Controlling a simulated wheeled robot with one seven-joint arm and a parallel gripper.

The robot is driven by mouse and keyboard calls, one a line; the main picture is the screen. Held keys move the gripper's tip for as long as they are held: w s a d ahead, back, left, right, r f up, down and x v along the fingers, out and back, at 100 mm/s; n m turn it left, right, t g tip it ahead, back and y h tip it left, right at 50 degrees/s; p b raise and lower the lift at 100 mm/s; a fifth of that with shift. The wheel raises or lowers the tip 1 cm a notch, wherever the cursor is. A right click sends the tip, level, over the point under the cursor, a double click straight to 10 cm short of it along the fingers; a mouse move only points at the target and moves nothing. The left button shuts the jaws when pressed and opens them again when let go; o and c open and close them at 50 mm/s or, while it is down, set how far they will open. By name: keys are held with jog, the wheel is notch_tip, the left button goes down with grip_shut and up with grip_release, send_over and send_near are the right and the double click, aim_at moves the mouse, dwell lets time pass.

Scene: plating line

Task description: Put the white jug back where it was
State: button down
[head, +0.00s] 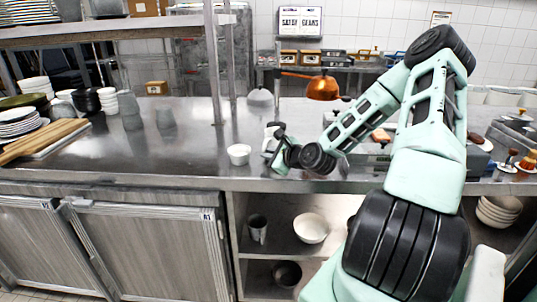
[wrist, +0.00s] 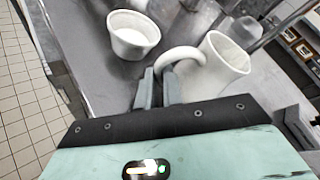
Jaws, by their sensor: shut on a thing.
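The white jug (wrist: 228,62) is just ahead of my gripper (wrist: 158,88) in the wrist view. Its curved handle is between my two grey fingertips, which are shut on it. The jug's open mouth faces the camera and looks empty. In the head view my gripper (head: 277,147) is over the front part of the steel counter, and the jug (head: 271,131) shows only in part behind it. I cannot tell whether the jug's base touches the counter.
A white ramekin (head: 239,154) stands on the counter just left of the jug; it also shows in the wrist view (wrist: 133,35). A shelf post (head: 213,70) rises behind. Stacked dishes (head: 18,122) and a cutting board (head: 42,140) are at the left. The counter between is mostly clear.

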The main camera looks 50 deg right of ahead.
jog(key=shift+f, duration=0.1)
jog(key=c, duration=1.5)
grip_release()
jog(key=shift+c, duration=0.2)
